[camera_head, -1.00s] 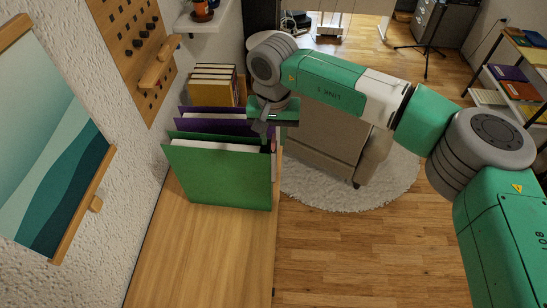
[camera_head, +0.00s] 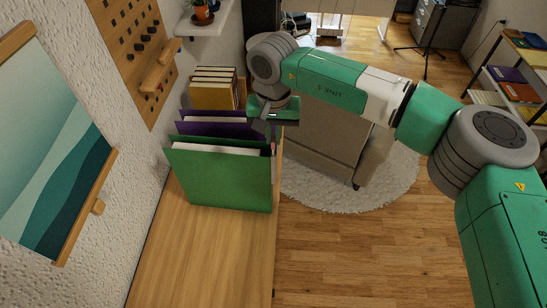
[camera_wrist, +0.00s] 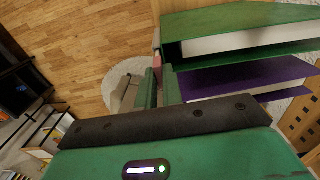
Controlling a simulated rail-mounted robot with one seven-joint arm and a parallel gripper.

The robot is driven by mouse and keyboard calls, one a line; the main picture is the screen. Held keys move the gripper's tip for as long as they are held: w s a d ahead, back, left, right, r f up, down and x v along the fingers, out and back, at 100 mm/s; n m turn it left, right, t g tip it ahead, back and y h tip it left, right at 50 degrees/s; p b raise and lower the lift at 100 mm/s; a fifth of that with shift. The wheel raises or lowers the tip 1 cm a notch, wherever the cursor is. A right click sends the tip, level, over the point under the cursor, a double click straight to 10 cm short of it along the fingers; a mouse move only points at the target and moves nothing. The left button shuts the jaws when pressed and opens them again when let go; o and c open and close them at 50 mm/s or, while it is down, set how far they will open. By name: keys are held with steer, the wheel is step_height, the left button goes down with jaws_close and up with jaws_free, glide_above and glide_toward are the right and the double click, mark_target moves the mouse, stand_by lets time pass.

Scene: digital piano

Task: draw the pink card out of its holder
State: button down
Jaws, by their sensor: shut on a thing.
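A thin pink piece (camera_wrist: 157,60), which appears to be the pink card, shows in the wrist view at the edge of the green folders. Most of it is hidden. My gripper (camera_wrist: 158,80) is shut on it, with its two green fingers close together on either side. I cannot tell which one holds the card.
The folders stand on a wooden surface (camera_head: 200,255), clear in front. Several yellow-brown books (camera_head: 212,95) stand behind them. A pegboard (camera_head: 135,50) and a picture (camera_head: 50,140) hang on the left wall. An armchair (camera_head: 325,130) on a round rug (camera_head: 340,195) stands to the right.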

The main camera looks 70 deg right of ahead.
step_height(320, 180, up, 12)
steer(key=p, duration=0.7)
stand_by(0.9)
